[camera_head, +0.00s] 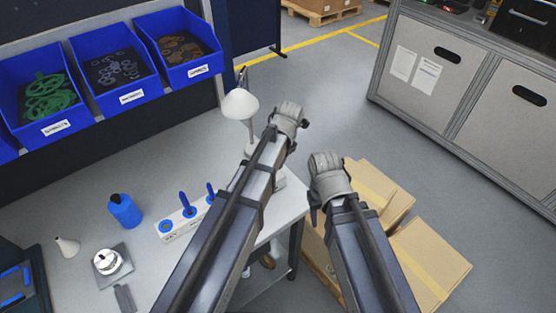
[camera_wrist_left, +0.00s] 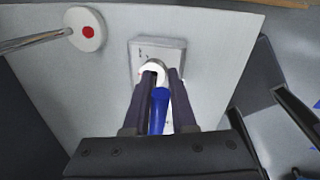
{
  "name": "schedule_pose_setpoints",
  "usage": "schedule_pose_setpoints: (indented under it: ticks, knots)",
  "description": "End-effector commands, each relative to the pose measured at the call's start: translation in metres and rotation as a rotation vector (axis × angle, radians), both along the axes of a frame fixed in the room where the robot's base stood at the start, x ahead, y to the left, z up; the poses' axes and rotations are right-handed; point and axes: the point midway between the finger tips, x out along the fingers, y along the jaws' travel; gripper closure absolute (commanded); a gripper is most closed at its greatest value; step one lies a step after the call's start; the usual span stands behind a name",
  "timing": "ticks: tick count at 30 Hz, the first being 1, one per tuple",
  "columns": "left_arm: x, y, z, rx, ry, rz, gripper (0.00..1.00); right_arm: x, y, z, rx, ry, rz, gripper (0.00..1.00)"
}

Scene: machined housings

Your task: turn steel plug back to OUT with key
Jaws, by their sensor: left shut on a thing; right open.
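My left gripper (camera_wrist_left: 160,85) is shut on a blue-handled key (camera_wrist_left: 158,112), directly over a grey square housing (camera_wrist_left: 172,50) on the pale bench. A pale round part (camera_wrist_left: 151,70), perhaps the steel plug, shows at the fingertips. The fingers hide much of it, so I cannot tell how far it is turned or whether the key is seated. In the head view the left wrist and arm hide most of that spot. My right gripper (camera_head: 327,172) is open and empty, past the bench's right edge above cardboard boxes; its fingertips are hard to see.
A white rack (camera_head: 183,224) with blue-handled tools, a blue bottle (camera_head: 125,211), a small white cone (camera_head: 67,247) and a metal round part on a plate (camera_head: 108,263) stand on the bench. A white lamp (camera_head: 240,104) stands close by the left gripper. Blue bins (camera_head: 58,130) line the back.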

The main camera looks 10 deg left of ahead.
Motion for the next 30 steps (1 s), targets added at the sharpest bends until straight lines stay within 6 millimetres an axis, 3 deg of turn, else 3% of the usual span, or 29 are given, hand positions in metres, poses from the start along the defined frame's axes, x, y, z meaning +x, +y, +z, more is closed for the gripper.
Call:
schedule_pose_setpoints:
  ticks: [10,18,26,27,30]
  knots:
    - [-0.005,-0.0005,-0.0007,-0.002,0.009,0.038,1.0,0.0,0.0,-0.0004,0.0,0.0,0.0,0.5]
    - [-0.0045,-0.0013,-0.0008,-0.003,0.009,0.251,1.0,0.0,0.0,-0.0004,0.0,0.0,0.0,0.5]
    - [-0.0059,-0.0015,-0.0009,-0.004,0.01,0.275,1.0,0.0,-0.0001,-0.0005,0.0,0.0,0.0,0.5]
    - [-0.006,-0.0015,-0.0008,-0.004,0.01,0.275,0.69,0.0,-0.0001,-0.0005,0.0,0.0,0.0,0.5]
    - [-0.0053,-0.0015,-0.0008,-0.004,0.009,0.273,0.57,0.0,0.0,-0.0004,0.0,0.0,0.0,0.5]
